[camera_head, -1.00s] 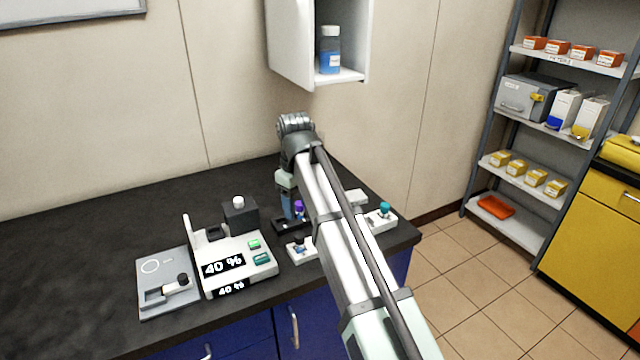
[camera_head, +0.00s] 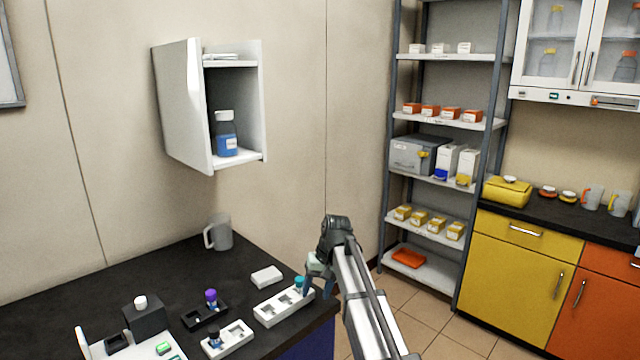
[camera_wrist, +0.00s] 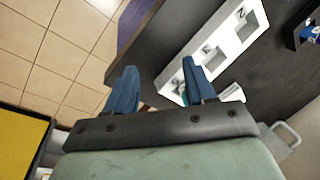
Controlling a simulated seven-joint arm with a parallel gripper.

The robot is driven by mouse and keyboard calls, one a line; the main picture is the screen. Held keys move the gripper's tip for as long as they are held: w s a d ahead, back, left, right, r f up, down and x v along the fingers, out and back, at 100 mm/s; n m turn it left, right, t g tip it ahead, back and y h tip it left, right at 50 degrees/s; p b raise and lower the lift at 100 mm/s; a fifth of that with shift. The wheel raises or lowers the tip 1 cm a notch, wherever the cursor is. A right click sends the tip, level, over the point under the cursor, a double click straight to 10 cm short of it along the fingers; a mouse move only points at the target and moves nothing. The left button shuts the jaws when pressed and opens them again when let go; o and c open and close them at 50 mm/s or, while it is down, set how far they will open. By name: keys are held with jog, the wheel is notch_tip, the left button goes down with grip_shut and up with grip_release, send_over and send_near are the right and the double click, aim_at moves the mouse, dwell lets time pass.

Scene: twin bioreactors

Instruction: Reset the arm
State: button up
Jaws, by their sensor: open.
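My gripper (camera_wrist: 160,88) shows in the wrist view with its two blue fingers apart and nothing between them. In the head view my gripper (camera_head: 307,285) points down at the right edge of the dark bench, by the teal-capped vial (camera_head: 299,282) in a white rack (camera_head: 268,313). I cannot tell whether it touches the vial. In the wrist view the white rack (camera_wrist: 236,40) lies just beyond the right finger, and floor tiles show past the left finger.
A purple-capped vial (camera_head: 211,298) stands in a dark holder, with another white rack (camera_head: 228,340) nearby. A grey mug (camera_head: 219,234) stands at the back of the bench (camera_head: 150,265). An open wall cabinet (camera_head: 262,110) hangs above. A shelf unit (camera_head: 455,270) stands to the right.

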jog(key=w+d+f+m+t+y, duration=0.1)
jog(key=d+f+m, duration=0.2)
jog(key=d, duration=0.5)
jog(key=w+d+f+m, duration=0.1)
jog(key=d+f+m, duration=0.25)
jog(key=d, duration=0.45)
jog(key=s+d+f+m, duration=0.1)
jog(key=s+d+f, duration=0.25)
jog(key=f, duration=0.65)
jog(key=s+a+f+n+g+h, duration=0.15)
jog(key=s+f+g, duration=0.25)
jog(key=s+f, duration=1.75)
jog(key=s+f+n+g, duration=0.1)
jog(key=s+f, duration=0.2)
jog(key=s, duration=0.6)
jog(key=s+f+n+g+h, duration=0.1)
jog(key=s+f, duration=0.3)
jog(key=s, duration=0.6)
jog(key=s+f+n+g+h, duration=0.1)
jog(key=s+f, duration=0.3)
jog(key=s, duration=0.5)
jog(key=shift+s+f+n, duration=0.25)
jog(key=shift+s+n, duration=0.1)
jog(key=shift+n, duration=0.25)
